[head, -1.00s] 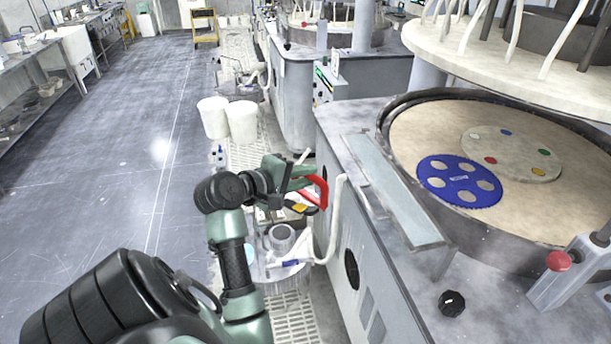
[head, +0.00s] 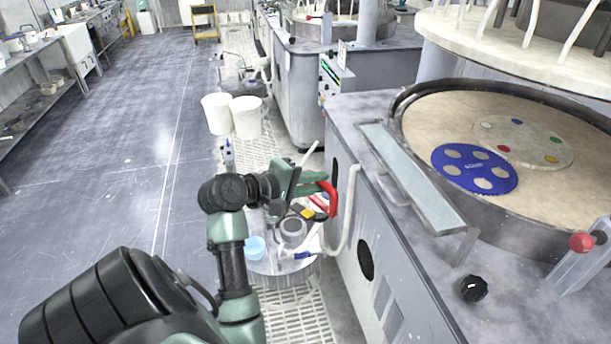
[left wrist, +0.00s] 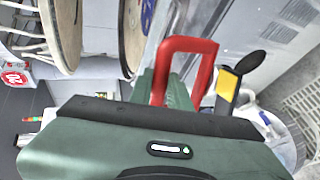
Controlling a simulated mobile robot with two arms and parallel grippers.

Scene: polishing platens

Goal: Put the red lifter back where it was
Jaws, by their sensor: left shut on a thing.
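The red lifter (head: 331,198) is a bent red handle held at the tip of my left gripper (head: 312,184). In the left wrist view the red lifter (left wrist: 190,46) stands out as a red loop beyond the green gripper body (left wrist: 150,140), which is shut on it. The gripper is above a small round stand (head: 262,266), left of the polishing machine's side. On the stand are a grey ring-shaped cup (head: 293,230), a light blue dish (head: 254,248) and a yellow-and-black tool (head: 307,213), which also shows in the left wrist view (left wrist: 228,88). My right gripper is not in view.
The machine cabinet (head: 400,270) stands close on the right, with a blue carrier disc (head: 474,169) on its platen. A white hose (head: 347,220) hangs beside the stand. White buckets (head: 232,115) stand behind; the floor at left is clear.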

